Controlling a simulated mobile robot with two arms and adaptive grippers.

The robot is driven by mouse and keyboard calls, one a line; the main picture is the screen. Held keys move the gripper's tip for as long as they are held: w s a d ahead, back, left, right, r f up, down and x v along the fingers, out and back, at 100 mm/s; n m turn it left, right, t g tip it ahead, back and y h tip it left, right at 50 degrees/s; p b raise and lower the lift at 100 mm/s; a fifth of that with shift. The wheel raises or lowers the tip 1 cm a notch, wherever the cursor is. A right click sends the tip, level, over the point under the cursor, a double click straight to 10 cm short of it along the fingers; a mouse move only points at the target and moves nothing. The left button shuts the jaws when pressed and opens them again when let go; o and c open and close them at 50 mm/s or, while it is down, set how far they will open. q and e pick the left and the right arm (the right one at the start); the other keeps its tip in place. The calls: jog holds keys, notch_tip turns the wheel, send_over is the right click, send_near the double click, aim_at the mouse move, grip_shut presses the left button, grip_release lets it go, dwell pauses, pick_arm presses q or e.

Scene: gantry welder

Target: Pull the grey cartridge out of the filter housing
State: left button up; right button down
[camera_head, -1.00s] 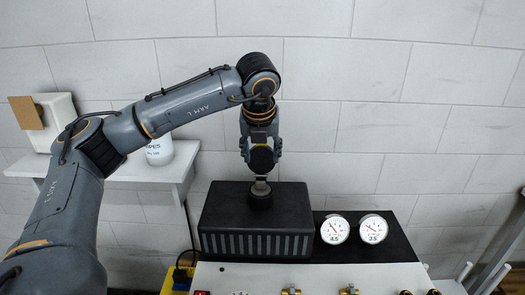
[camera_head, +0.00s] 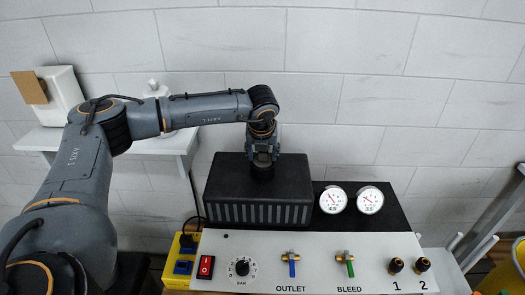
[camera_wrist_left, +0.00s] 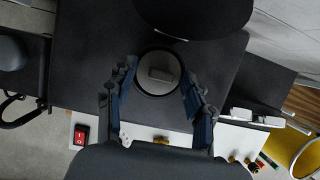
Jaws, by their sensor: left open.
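The filter housing (camera_head: 258,213) is a black box with vertical slats along its front, standing behind the control panel. In the left wrist view the grey cartridge (camera_wrist_left: 158,84) shows as a round grey top with a raised bar across it, set in a dark ring on the housing. My left gripper (camera_head: 262,165) is low over the top of the housing and hides the cartridge in the head view. In the left wrist view its two fingers are open, one on either side of the cartridge; I cannot tell whether they touch it. My right gripper is not in view.
The white panel (camera_head: 330,245) in front carries a red switch (camera_head: 206,267), a dial and two valves. Two gauges (camera_head: 333,200) sit right of the housing. A white shelf (camera_head: 150,148) with containers is behind my left arm. A yellow bin (camera_head: 518,262) is at the far right.

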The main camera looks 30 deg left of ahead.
aim_at(263, 155)
pick_arm(q)
jog(key=shift+f, duration=0.15)
jog(key=shift+c, duration=0.4)
grip_shut()
jog(key=shift+r, duration=0.3)
jog(key=shift+r+p, duration=1.45)
jog(key=shift+r, duration=2.05)
